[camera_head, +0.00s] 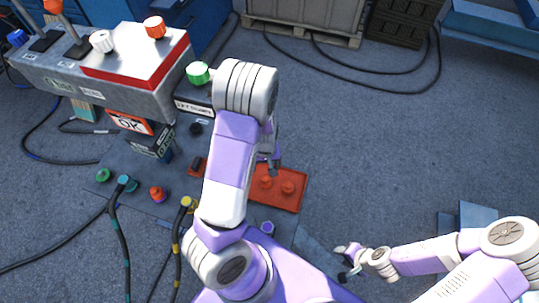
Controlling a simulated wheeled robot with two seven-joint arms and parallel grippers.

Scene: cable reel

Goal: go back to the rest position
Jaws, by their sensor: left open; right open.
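My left arm, white and lilac, rises through the middle of the head view and bends over at its elbow. My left gripper (273,166) shows only partly behind that arm, above the red tray (292,204); no held thing shows in it. My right gripper (342,263) is at the lower right, open and empty, over the floor to the right of the panel. The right arm reaches in from the lower right corner. No cable reel can be made out.
A grey control console (150,75) with coloured knobs stands at the upper left. A dark panel (135,190) with coloured connectors and plugged cables lies before it. A pallet crate (300,18) stands at the back. Blue-grey floor (400,140) on the right is mostly clear.

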